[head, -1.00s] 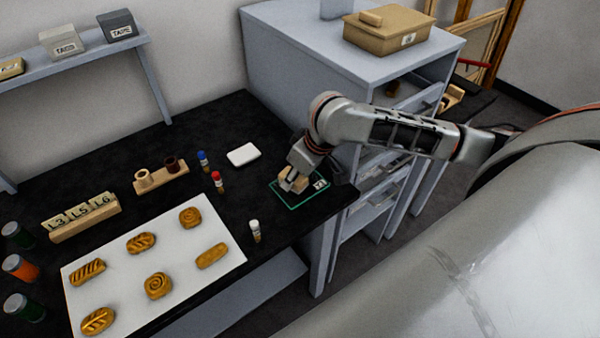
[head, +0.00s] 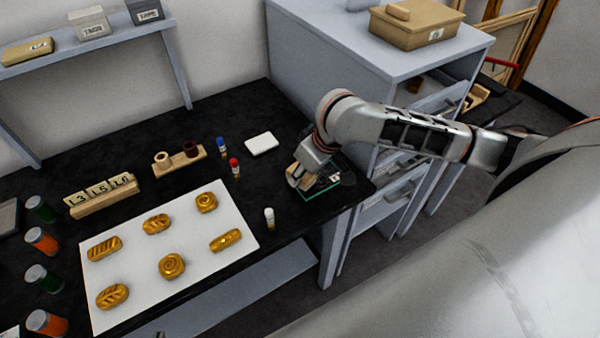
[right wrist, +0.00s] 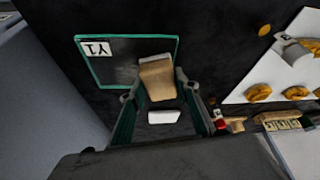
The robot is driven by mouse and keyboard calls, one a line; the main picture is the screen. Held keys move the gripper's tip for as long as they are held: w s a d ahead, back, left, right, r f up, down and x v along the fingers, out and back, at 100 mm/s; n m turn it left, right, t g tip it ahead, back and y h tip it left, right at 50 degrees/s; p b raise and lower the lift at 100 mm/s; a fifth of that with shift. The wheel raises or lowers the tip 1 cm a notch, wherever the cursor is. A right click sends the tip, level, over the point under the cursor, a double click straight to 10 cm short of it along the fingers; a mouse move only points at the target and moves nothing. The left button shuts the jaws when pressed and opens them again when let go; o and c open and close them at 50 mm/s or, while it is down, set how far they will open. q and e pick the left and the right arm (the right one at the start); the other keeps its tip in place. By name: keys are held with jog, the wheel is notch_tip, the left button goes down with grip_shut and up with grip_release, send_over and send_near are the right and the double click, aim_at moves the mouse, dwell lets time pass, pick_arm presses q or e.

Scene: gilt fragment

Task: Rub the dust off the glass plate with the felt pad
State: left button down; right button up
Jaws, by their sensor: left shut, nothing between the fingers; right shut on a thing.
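The glass plate (head: 322,193) is a thin dark sheet with a green edge, lying near the front right end of the black table. In the right wrist view, the glass plate (right wrist: 110,70) shows a white label in one corner. I cannot make out dust on it. My right gripper (head: 302,172) is shut on the felt pad (head: 293,175), a tan block at the plate's left part. The pad (right wrist: 157,80) sits between the fingers of the right gripper (right wrist: 155,90) in the right wrist view. Whether it touches the glass is unclear. My left gripper is not visible.
A white box (head: 262,143) lies behind the plate. A white-capped vial (head: 269,218) and red- and blue-capped vials (head: 234,168) stand to its left. A white sheet (head: 190,265) carries several golden pieces. A grey cabinet (head: 340,50) rises behind and right.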

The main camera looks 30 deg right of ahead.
aim_at(323, 171)
jog(key=shift+w+d+f, duration=0.1)
jog(key=shift+d+f, duration=0.05)
jog(key=shift+d, duration=1.65)
jog(key=shift+w+d, duration=0.1)
jog(key=shift+d, duration=1.4)
jog(key=shift+w+r, duration=0.1)
jog(key=shift+r, duration=3.05)
jog(key=shift+r, duration=0.1)
notch_tip(323, 171, up, 3)
jog(key=shift+f, duration=0.1)
